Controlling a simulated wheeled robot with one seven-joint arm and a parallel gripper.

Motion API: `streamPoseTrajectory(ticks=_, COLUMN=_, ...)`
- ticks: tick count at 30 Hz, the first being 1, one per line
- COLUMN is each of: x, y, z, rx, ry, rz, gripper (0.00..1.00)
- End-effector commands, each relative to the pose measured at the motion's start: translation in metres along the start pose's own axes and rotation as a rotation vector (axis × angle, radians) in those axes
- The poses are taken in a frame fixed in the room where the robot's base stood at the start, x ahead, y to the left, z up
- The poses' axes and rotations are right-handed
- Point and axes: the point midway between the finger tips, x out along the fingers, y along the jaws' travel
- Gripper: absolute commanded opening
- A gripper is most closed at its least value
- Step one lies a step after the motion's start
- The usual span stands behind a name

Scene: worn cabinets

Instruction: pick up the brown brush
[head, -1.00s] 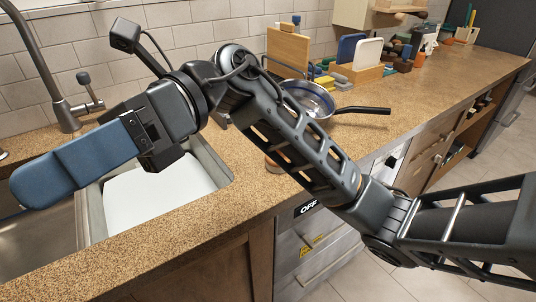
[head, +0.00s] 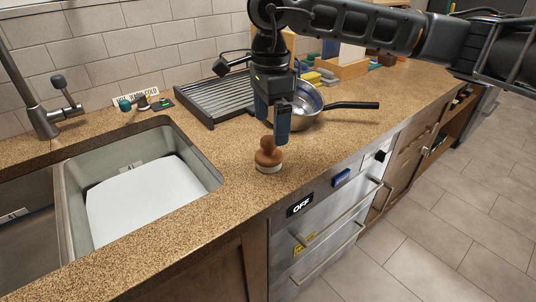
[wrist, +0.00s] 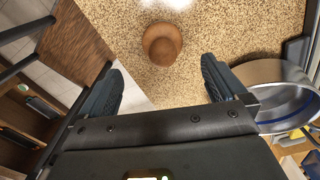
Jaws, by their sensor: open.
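The brown brush (head: 268,155) stands upright on the speckled countertop, with a round wooden knob on top and a pale base below. It lies between the sink and the steel pan. In the wrist view the brush (wrist: 162,44) shows from above, beyond the fingertips and roughly midway between them. My gripper (head: 272,137) points down just above and behind the brush, partly overlapping it in the head view. In the wrist view my gripper (wrist: 160,75) is open, its two dark fingers wide apart with nothing between them.
A steel pan (head: 305,101) with a black handle sits close to my gripper, at the right in the wrist view. A ribbed dark drying rack (head: 205,99) lies behind. The sink (head: 205,165) is at left. The counter's front edge drops to drawers marked OFF.

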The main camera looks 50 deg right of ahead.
Motion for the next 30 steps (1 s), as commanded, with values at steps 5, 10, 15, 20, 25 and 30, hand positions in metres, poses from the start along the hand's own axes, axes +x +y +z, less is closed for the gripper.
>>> streamPoseTrajectory(ticks=5, x=0.018, y=0.001, z=0.002, rx=0.0, ry=-0.004, rz=0.004, gripper=0.98)
streamPoseTrajectory(ticks=10, x=0.035, y=-0.002, z=0.002, rx=0.0, ry=-0.006, rz=0.005, gripper=0.98)
streamPoseTrajectory(ticks=15, x=0.059, y=-0.004, z=0.003, rx=0.001, ry=-0.007, rz=0.005, gripper=0.98)
streamPoseTrajectory(ticks=20, x=0.07, y=-0.004, z=0.003, rx=0.0, ry=-0.006, rz=0.003, gripper=0.98)
streamPoseTrajectory(ticks=25, x=0.072, y=-0.004, z=0.003, rx=-0.001, ry=-0.006, rz=0.002, gripper=0.98)
streamPoseTrajectory(ticks=30, x=0.071, y=-0.004, z=0.003, rx=-0.001, ry=-0.006, rz=0.002, gripper=0.87)
